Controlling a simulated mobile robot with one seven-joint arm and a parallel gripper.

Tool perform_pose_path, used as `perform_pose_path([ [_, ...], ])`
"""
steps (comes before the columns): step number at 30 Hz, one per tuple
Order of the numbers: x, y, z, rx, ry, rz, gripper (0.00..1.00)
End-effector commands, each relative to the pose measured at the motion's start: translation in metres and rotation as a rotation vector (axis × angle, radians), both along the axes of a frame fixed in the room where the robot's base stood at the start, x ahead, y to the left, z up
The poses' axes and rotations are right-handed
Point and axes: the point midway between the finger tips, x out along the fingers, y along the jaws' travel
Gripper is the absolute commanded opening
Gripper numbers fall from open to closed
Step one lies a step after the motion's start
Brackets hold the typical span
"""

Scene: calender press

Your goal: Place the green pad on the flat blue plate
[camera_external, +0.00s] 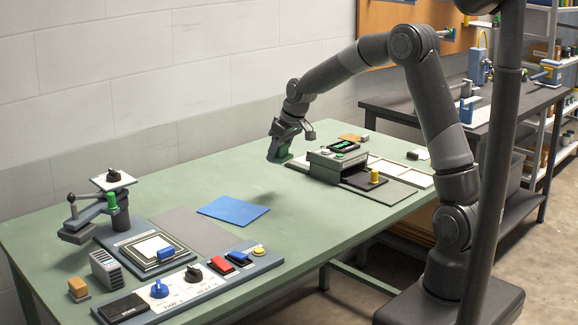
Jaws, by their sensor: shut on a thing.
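The flat blue plate (234,210) lies on the green table, near its middle, with nothing on it. My gripper (279,158) is above the far part of the table, behind and to the right of the blue plate. It is shut on a small green pad (286,157), of which only a part shows beside the fingers. The pad is apart from the blue plate.
A dark press unit (338,165) with a black tray and yellow knob stands right of my gripper. A control panel (205,285) and a lever press (112,205) stand at the left. The table (295,225) is clear right of the blue plate.

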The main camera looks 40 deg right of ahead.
Motion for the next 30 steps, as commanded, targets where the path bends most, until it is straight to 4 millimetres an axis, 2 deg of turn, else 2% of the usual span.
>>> perform_pose_path([
  [1,-0.004,0.019,0.002,0.0,-0.001,0.047,0.33],
  [3,-0.01,0.039,0.004,0.0,-0.001,0.103,0.33],
  [10,-0.017,0.078,0.0,-0.002,-0.002,0.19,0.33],
  [21,0.006,0.155,-0.048,-0.003,-0.001,0.19,0.33],
  [25,0.012,0.172,-0.059,-0.002,-0.002,0.189,0.33],
  [30,0.015,0.179,-0.066,-0.002,-0.003,0.186,0.33],
])
